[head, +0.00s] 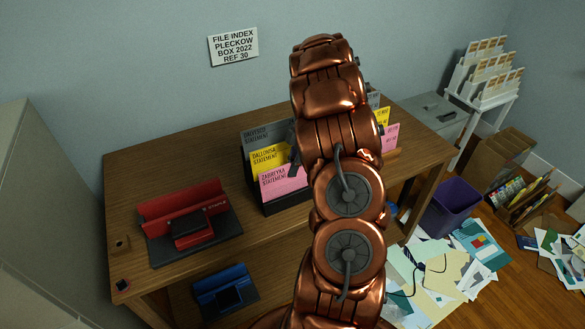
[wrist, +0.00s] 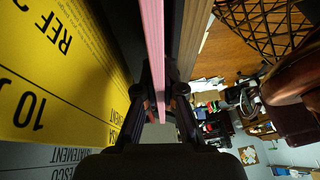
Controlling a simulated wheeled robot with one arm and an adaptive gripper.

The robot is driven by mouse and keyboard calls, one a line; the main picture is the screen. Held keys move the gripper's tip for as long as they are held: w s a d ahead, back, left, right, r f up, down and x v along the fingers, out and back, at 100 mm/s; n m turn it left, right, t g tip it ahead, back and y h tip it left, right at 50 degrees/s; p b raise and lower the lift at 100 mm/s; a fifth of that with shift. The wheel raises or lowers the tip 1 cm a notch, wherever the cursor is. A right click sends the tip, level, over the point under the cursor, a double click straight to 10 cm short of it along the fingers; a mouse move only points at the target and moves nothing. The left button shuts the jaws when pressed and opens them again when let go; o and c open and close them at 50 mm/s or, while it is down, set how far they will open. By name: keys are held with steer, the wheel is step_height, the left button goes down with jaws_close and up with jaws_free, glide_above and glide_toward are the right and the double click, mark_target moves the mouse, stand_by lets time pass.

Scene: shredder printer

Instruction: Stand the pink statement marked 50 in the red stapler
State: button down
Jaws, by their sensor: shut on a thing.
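The red stapler (head: 185,212) sits on a dark base at the left of the desk top. A pink statement (head: 285,182) stands at the front of the left dark holder, before a yellow statement (head: 268,160) and a grey one (head: 258,137). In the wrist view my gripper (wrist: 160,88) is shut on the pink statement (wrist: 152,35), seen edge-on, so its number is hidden. The yellow statement marked 10 (wrist: 50,80) is beside it. I cannot tell whether the pink one is lifted clear. The arm hides part of the desk.
A second group at right, partly behind the arm, has a yellow (head: 384,117) and a pink statement (head: 391,136). A blue stapler (head: 225,289) is on the lower shelf. A purple bin (head: 452,207) and scattered papers are on the floor. Desk between stapler and holder is clear.

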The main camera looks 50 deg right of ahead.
steer(key=shift+r, duration=0.15)
steer(key=shift+r+b, duration=0.35)
steer(key=shift+r, duration=0.5)
steer(key=shift+r+b, duration=0.7)
steer(key=shift+r, duration=4.5)
